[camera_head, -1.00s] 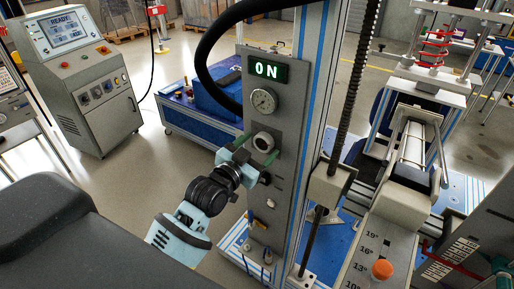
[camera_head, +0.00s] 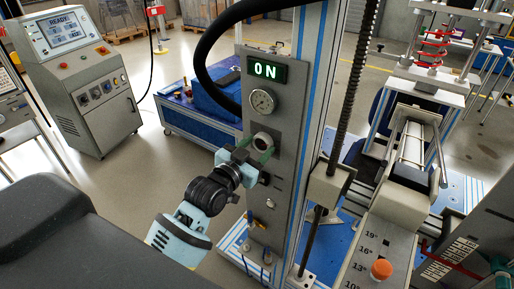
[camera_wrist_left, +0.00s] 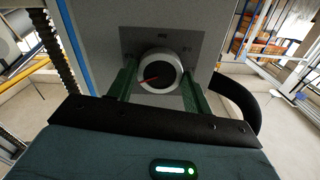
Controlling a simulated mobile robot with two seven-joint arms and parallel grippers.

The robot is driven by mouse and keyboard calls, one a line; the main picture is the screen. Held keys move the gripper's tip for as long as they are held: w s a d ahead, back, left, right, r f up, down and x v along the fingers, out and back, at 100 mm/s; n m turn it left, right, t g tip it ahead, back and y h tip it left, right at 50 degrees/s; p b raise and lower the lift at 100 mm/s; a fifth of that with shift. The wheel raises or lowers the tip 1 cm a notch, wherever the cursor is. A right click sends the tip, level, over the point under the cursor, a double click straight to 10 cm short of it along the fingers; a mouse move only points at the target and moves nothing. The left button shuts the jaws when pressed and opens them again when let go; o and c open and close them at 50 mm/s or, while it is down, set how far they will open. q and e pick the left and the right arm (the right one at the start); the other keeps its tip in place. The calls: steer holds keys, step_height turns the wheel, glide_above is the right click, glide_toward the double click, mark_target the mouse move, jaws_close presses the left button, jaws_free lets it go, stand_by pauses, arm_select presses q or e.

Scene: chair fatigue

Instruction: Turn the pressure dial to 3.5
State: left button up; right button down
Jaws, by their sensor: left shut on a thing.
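The pressure dial (camera_head: 262,139) is a round white-rimmed knob on the front of the tall grey panel (camera_head: 258,190). In the left wrist view the dial (camera_wrist_left: 160,72) shows a dark face with a red pointer; its scale marks are too small to read. My left gripper (camera_head: 260,148) is shut on the dial, with one green finger on each side of its rim. The wrist view shows the same grip by the left gripper (camera_wrist_left: 159,76). A round pressure gauge (camera_head: 262,102) sits above the dial; its reading is too small to tell. My right gripper is not in view.
A green "ON" display (camera_head: 266,70) is at the panel's top. A thick black hose (camera_head: 204,50) loops beside it. A blue-framed column and threaded rod (camera_head: 352,90) stand to the right.

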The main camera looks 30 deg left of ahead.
arm_select(q)
steer(key=n, duration=0.5)
steer(key=shift+n, duration=0.4)
steer(key=n, duration=0.5)
stand_by(0.4)
steer(key=o, duration=1)
steer(key=shift+s+a+b, duration=0.15)
steer(key=shift+s+a, duration=0.05)
steer(key=shift+s, duration=1.1)
steer(key=shift+s+a+b, duration=0.1)
steer(key=shift+s+a, duration=0.05)
steer(key=shift+s, duration=1.15)
steer(key=shift+s+a+b, duration=0.15)
steer(key=shift+s+a, duration=0.05)
steer(key=shift+s, duration=1.1)
